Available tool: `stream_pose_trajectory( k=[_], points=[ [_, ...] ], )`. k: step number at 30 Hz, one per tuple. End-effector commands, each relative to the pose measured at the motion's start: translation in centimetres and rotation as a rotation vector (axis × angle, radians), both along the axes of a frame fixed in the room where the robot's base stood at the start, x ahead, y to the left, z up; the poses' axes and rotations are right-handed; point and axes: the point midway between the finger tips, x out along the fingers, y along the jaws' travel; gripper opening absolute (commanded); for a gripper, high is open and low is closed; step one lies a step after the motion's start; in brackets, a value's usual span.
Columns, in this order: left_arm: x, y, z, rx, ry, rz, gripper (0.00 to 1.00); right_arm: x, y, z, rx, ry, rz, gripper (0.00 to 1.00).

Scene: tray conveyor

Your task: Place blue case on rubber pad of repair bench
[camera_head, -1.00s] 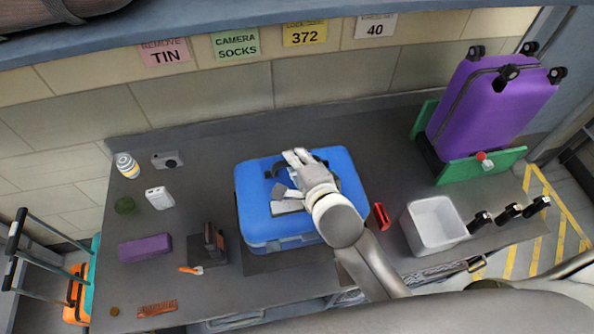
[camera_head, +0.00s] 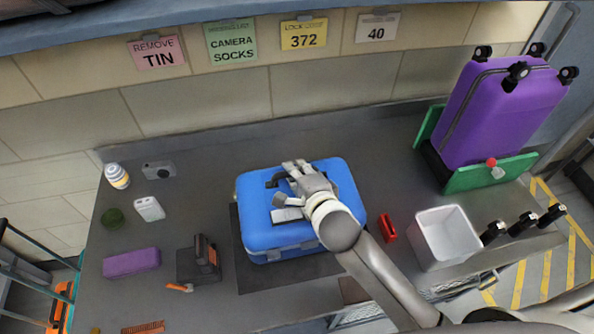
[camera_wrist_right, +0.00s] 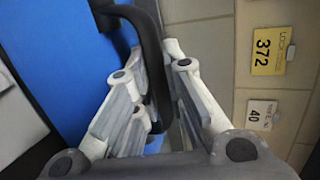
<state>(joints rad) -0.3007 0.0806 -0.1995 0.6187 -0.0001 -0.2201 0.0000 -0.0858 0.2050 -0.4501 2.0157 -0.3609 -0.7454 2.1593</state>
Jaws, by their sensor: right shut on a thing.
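The blue case (camera_head: 258,231) lies flat over the dark rubber pad (camera_head: 310,272) in the middle of the bench (camera_head: 205,155). The pad shows in front of the case and at its left edge. I cannot tell whether the case touches the pad or hangs just above it. My right gripper (camera_head: 293,184) is over the top of the case, shut on its black handle. In the right wrist view the handle (camera_wrist_right: 150,45) runs between the fingers, with the blue case (camera_wrist_right: 60,55) at the left. My left gripper is not in view.
A purple suitcase (camera_head: 500,110) stands in a green holder (camera_head: 480,175) at the right. A white bin (camera_head: 447,232) and a red item (camera_head: 388,228) lie right of the case. A purple box (camera_head: 131,263), a dark device (camera_head: 200,260) and several small items are at the left.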

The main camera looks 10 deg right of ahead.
Motion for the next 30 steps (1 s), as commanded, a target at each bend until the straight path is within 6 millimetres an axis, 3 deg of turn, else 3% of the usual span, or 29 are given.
stream_pose_trajectory(
  k=[7, 8, 13, 23, 30],
  points=[
    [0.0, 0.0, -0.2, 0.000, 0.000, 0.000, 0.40, 0.0, 0.1, -0.1, 0.004, -0.003, 0.001, 0.00],
    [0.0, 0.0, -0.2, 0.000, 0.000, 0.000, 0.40, -0.2, 0.0, -0.6, 0.001, 0.009, 0.000, 0.13],
    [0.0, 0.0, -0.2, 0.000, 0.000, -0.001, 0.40, -0.1, 0.0, -0.5, 0.000, 0.008, 0.000, 0.33],
    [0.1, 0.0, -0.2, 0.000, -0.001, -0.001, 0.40, -0.2, 0.0, -0.4, 0.000, 0.004, 0.000, 0.33],
    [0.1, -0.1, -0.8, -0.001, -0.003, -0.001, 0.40, -2.3, -0.2, 0.3, 0.004, 0.005, 0.000, 0.33]
  ],
)
